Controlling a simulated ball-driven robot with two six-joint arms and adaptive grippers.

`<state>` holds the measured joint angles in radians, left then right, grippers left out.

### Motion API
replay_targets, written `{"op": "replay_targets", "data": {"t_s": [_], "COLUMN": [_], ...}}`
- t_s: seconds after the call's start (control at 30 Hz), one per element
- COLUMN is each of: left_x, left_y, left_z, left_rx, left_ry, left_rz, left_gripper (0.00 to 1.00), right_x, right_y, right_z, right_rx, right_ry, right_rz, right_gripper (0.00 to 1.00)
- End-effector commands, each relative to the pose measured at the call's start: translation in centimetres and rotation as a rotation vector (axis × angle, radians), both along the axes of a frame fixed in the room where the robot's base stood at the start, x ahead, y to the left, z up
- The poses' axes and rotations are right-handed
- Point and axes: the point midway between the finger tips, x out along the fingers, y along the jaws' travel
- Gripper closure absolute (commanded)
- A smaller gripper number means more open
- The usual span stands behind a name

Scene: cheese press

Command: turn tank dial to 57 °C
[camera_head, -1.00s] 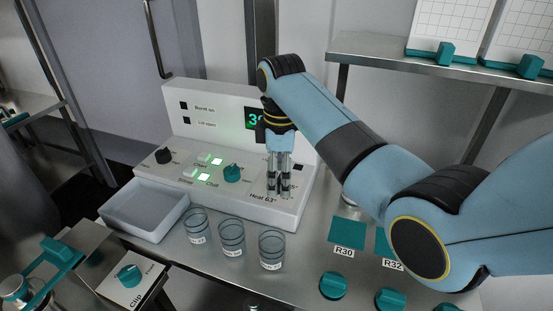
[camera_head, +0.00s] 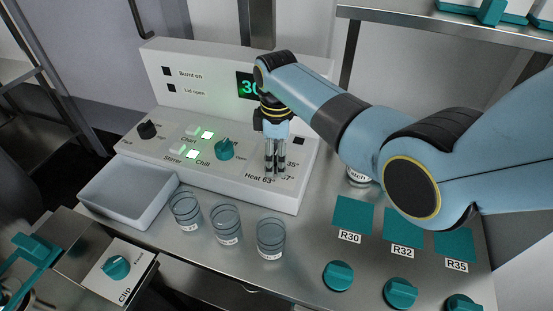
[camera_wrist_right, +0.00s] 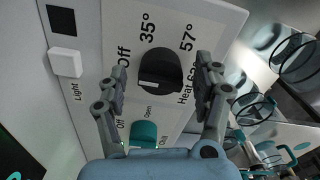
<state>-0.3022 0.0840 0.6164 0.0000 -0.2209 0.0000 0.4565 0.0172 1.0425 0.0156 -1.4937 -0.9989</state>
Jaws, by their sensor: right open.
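The tank dial (camera_wrist_right: 160,72) is a round black knob with a white mark, seen in the right wrist view. Around it are the labels Off, 35°, 57° and Heat 63°. The white mark lies on the Off side, away from 57°. In the head view my right gripper (camera_head: 275,165) hides the dial. My right gripper is open, pointing down, with one finger on each side of the dial in the wrist view (camera_wrist_right: 160,76). I cannot tell whether the fingers touch it. The control panel (camera_head: 215,178) is white, and its display (camera_head: 248,87) reads 30, partly hidden. My left gripper is not in view.
A teal knob (camera_head: 224,149) sits left of my gripper, and a black knob (camera_head: 147,130) farther left. Glass jars (camera_head: 227,225) and a white tray (camera_head: 128,195) stand in front. Teal knobs (camera_head: 338,276) and squares are at lower right. A shelf crosses the upper right.

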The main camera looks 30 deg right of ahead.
Motion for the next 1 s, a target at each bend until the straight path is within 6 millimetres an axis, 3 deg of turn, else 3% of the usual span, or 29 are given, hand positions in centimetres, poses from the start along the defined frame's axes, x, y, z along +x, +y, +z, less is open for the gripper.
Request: {"op": "replay_targets", "data": {"t_s": [0.13, 0.4, 0.83, 1.0], "left_x": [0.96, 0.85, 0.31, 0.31], "left_y": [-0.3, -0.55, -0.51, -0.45], "left_z": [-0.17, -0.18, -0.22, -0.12], "left_rx": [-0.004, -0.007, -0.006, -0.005], "left_ry": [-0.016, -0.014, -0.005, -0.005], "left_rz": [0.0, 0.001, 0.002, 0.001], "left_gripper": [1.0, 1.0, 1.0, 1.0], "right_x": [0.0, 0.02, 0.0, -0.02], "right_y": [0.01, 0.01, 0.01, 0.01], "right_z": [-0.99, -1.04, -1.03, -1.0], "right_rx": [0.0, -0.001, 0.0, 0.0], "right_ry": [0.0, -0.001, 0.0, 0.0], "right_rz": [0.0, 0.0, 0.0, -0.008], "right_gripper": [0.32, 0.32, 0.88, 0.88]}}
